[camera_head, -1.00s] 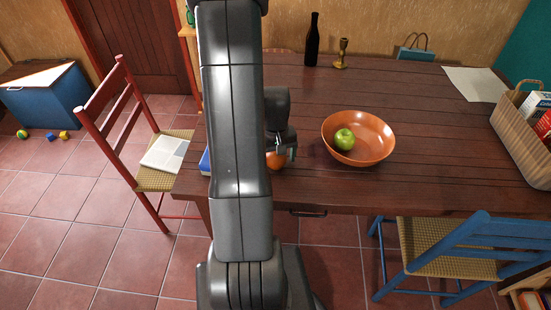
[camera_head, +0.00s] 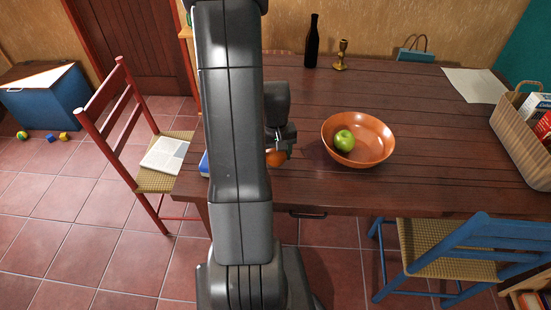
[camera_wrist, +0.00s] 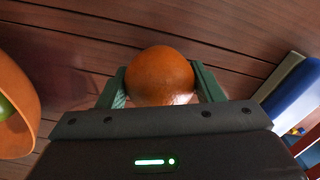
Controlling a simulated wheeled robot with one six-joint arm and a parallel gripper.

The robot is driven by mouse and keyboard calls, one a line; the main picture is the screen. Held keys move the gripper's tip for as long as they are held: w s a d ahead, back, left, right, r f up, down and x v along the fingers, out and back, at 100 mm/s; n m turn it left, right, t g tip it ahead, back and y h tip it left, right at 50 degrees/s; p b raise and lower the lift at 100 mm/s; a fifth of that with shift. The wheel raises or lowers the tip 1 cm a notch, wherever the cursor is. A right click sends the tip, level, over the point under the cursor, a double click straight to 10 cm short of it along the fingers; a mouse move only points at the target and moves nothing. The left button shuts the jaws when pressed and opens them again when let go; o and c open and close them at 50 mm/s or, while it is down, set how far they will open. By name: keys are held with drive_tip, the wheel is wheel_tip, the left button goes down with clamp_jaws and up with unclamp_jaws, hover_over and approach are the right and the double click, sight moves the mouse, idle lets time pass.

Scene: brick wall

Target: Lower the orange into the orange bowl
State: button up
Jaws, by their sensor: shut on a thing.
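My gripper (camera_wrist: 160,88) is shut on the orange (camera_wrist: 159,73), with a green finger on each side of it in the wrist view. In the head view the orange (camera_head: 276,158) shows partly behind my arm, to the left of the orange bowl (camera_head: 378,137) and apart from it. The bowl stands on the table and holds a green apple (camera_head: 344,140) in its left part. In the wrist view the bowl's rim (camera_wrist: 22,75) shows at the left edge. I cannot tell exactly how high the orange is above the table.
The dark wooden table (camera_head: 440,165) has free room right of the bowl. A bottle (camera_head: 312,42) and a brass candlestick (camera_head: 341,55) stand at the back. A basket (camera_head: 522,150) stands at the right. A blue book (camera_head: 204,162) lies near the left edge.

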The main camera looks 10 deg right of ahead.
drive_tip(key=r, duration=0.8)
drive_tip(key=shift+d+p, duration=0.2)
drive_tip(key=shift+p, duration=0.15)
drive_tip(key=d+r+p, duration=0.5)
drive_tip(key=d+p, duration=0.1)
drive_tip(key=d, duration=0.9)
drive_tip(key=d+f, duration=0.2)
drive_tip(key=d, duration=1.2)
drive_tip(key=shift+d+f+p, duration=0.25)
drive_tip(key=shift+f+p, duration=0.05)
drive_tip(key=shift+w+f, duration=0.1)
drive_tip(key=shift+f+b, duration=2.25)
drive_tip(key=shift+f, duration=1.05)
drive_tip(key=shift+f, duration=0.4)
